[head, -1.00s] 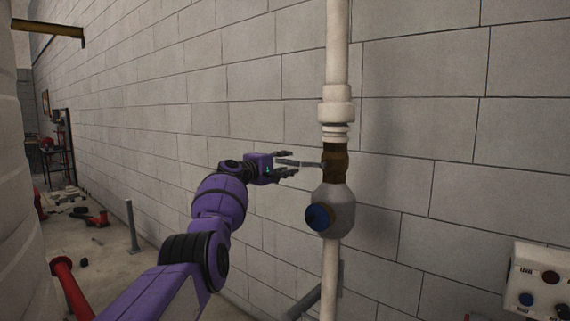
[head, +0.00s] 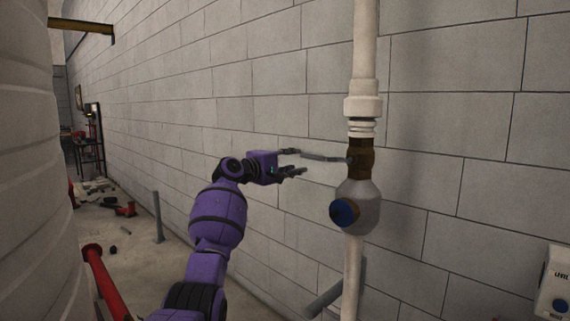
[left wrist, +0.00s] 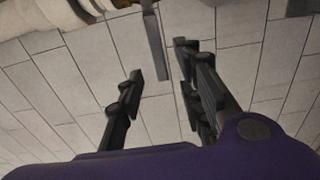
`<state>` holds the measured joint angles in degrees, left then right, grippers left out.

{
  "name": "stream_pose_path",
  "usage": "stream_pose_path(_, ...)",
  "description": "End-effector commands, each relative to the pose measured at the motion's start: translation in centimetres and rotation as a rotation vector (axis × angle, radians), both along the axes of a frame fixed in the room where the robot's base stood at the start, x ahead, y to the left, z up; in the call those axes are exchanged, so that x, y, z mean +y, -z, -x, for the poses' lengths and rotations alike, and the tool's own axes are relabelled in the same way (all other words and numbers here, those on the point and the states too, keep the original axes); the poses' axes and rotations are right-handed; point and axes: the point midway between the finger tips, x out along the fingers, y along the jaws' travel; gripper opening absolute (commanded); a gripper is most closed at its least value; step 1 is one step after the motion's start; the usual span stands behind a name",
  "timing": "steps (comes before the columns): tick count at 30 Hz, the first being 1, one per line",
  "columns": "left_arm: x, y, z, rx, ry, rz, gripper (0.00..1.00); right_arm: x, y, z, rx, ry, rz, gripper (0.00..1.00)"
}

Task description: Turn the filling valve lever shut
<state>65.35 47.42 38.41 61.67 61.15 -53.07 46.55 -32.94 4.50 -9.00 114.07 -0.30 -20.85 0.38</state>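The filling valve lever (head: 324,158) is a thin grey bar. It sticks out to the left, nearly level, from the brown valve body (head: 361,158) on a white vertical pipe. My left gripper (head: 298,163) is left of the valve, with its fingers apart and pointing toward the lever's free end. In the left wrist view the lever (left wrist: 155,45) comes down from the top, its end in the gap between the two open fingers (left wrist: 162,73). No finger is visibly closed on it. My right gripper is in neither view.
A grey bulb fitting (head: 362,205) with a blue knob (head: 344,212) sits below the valve. A block wall (head: 440,130) stands behind. A white control box (head: 556,285) is at lower right. A large pale tank (head: 38,180) and a red pipe (head: 105,285) are at left.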

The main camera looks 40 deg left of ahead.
Motion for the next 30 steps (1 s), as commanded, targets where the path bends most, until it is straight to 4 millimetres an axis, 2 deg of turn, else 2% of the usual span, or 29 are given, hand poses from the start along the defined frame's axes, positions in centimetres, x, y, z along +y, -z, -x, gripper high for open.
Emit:
stream_pose_path(3, 0.2, 0.1, 1.8, 0.001, 0.000, -0.001, 0.34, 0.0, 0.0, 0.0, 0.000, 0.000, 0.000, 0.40)
stream_pose_path(9, 0.2, 0.0, 3.3, 0.001, 0.001, 0.001, 0.34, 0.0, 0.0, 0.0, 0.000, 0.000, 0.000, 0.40)
stream_pose_path(26, 0.2, 0.0, 3.4, 0.000, 0.001, 0.001, 0.34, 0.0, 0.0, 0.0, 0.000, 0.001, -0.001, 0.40)
stream_pose_path(30, 0.5, -0.2, 3.4, -0.013, -0.011, -0.048, 0.34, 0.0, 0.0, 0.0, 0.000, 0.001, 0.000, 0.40)
